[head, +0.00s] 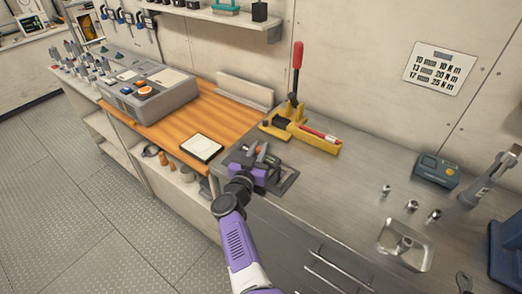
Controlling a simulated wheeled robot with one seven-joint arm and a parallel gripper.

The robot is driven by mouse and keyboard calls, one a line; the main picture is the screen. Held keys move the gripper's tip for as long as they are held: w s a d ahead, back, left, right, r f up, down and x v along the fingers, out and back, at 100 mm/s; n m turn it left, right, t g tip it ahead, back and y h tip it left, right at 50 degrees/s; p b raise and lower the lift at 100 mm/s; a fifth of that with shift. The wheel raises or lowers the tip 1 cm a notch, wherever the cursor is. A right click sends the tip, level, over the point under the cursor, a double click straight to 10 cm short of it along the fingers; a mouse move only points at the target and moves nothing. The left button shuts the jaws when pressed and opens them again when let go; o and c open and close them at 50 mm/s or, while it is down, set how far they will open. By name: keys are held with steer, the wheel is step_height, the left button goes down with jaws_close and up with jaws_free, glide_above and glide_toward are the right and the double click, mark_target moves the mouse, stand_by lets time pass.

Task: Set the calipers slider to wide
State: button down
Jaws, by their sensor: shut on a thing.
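My gripper (260,156), on a purple and dark arm, is low over the left end of the steel worktop. It is shut on a small part with a bit of orange, which I take to be the calipers slider (258,149). A dark flat mat or plate (287,183) lies under and to the right of the gripper. The gripper hides most of the calipers, so their scale and the slider's position along it cannot be read.
A yellow tool with a red-handled lever (297,75) stands just behind the gripper. A white square pad (201,148) lies to the left on the wooden top (222,113), near a grey case (150,95). Small metal parts and a metal tray (385,250) are at right.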

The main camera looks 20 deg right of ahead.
steer(key=c, duration=1.3)
jaws_free()
steer(key=shift+a, duration=0.1)
steer(key=p+v, duration=0.1)
steer(key=v, duration=0.5)
steer(key=shift+p, duration=0.35)
steer(key=shift+v, duration=0.9)
